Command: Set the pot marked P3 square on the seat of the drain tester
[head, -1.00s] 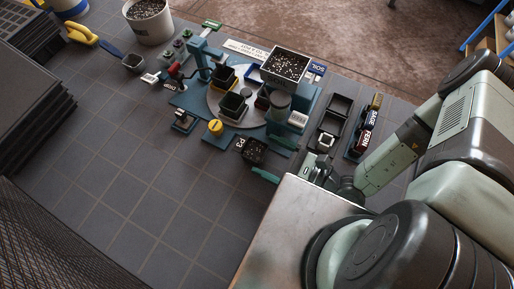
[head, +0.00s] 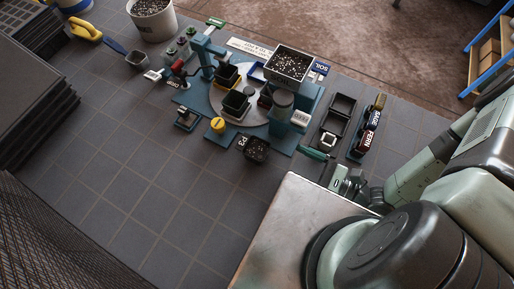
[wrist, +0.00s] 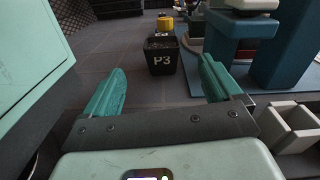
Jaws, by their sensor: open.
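The pot marked P3 (head: 256,151) is a small black square pot with dark soil, standing upright on the grey tiled surface in front of the teal mixer base. In the wrist view the pot (wrist: 162,57) stands straight ahead, its white P3 mark facing me. My gripper (wrist: 162,78) is open and empty, its teal fingers spread wide. The pot is beyond the fingertips and not between them. In the head view my gripper (head: 322,158) is to the right of the pot, low beside the metal-topped block. I cannot tell for certain which fixture is the drain tester.
The soil mixer's teal base (head: 205,105) carries a round plate with black pots. A yellow-capped fixture (head: 217,125) and a small dark stand (head: 187,119) are left of P3. A black tray (head: 338,118) and labelled rack (head: 368,130) stand right. Tiles at front left are clear.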

